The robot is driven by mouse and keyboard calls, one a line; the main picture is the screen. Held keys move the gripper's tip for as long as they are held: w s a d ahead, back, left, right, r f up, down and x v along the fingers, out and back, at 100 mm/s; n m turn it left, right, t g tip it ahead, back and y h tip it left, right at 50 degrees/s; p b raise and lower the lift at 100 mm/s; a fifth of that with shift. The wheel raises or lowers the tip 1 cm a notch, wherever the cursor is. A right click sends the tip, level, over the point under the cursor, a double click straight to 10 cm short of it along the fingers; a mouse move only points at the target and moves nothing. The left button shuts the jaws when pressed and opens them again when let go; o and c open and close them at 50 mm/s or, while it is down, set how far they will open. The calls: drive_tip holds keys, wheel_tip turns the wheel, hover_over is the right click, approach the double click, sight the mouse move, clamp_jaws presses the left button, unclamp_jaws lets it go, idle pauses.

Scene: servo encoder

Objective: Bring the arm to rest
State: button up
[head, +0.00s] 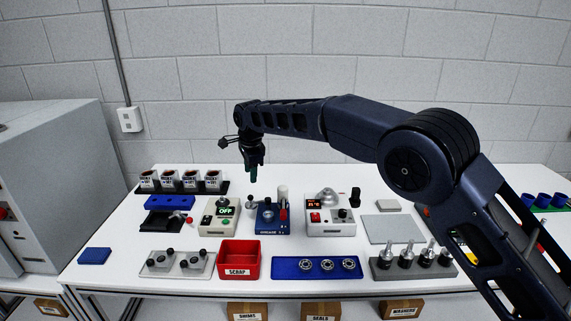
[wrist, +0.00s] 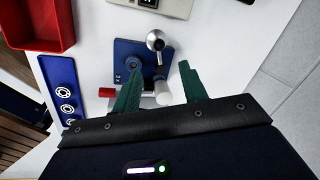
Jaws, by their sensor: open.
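My gripper (head: 253,172) hangs from my dark blue arm over the middle of the white table, pointing down. In the wrist view my gripper (wrist: 157,84) shows two green fingers spread apart with nothing held between them. Below it is a blue fixture (head: 268,218) with a red handle, a silver knob and a white post; the fixture also shows in the wrist view (wrist: 128,50). My gripper is above the fixture and appears apart from it. My arm reaches across from the right side of the head view.
A device reading OFF (head: 220,219) and a heater-like box (head: 330,216) flank the fixture. A red SCRAP bin (head: 239,261), a blue tray with rings (head: 289,276) and a grey rack (head: 390,274) stand in front. Several labelled cups (head: 180,180) stand at the back left. Air above the table is free.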

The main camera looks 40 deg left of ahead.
drive_tip(key=w+d+r, duration=0.6)
drive_tip(key=w+d, duration=0.3)
drive_tip(key=w, duration=0.4)
drive_tip(key=w+d+r, duration=0.7)
drive_tip(key=w+d, duration=0.3)
drive_tip(key=w, duration=0.2)
drive_tip(key=w+d+r, duration=0.3)
drive_tip(key=w+d, duration=0.1)
drive_tip(key=d, duration=0.6)
drive_tip(key=w+d+r+n+t, duration=0.15)
drive_tip(key=w+d, duration=0.25)
drive_tip(key=d, duration=0.5)
drive_tip(key=w+d+r, duration=0.4)
drive_tip(key=w+d, duration=0.1)
drive_tip(key=d, duration=0.5)
drive_tip(key=s+d+n+t, duration=0.1)
drive_tip(key=s+d, duration=0.2)
drive_tip(key=d, duration=1.2)
drive_tip(key=s+d, duration=0.2)
drive_tip(key=d, duration=1.3)
drive_tip(key=s+d+f+h, duration=0.1)
drive_tip(key=s+d+f, duration=0.3)
drive_tip(key=s+d, duration=0.5)
drive_tip(key=s+d+f+n+t+h, duration=0.1)
drive_tip(key=s+d+f, duration=0.4)
drive_tip(key=s+d, duration=0.4)
drive_tip(key=shift+f, duration=0.2)
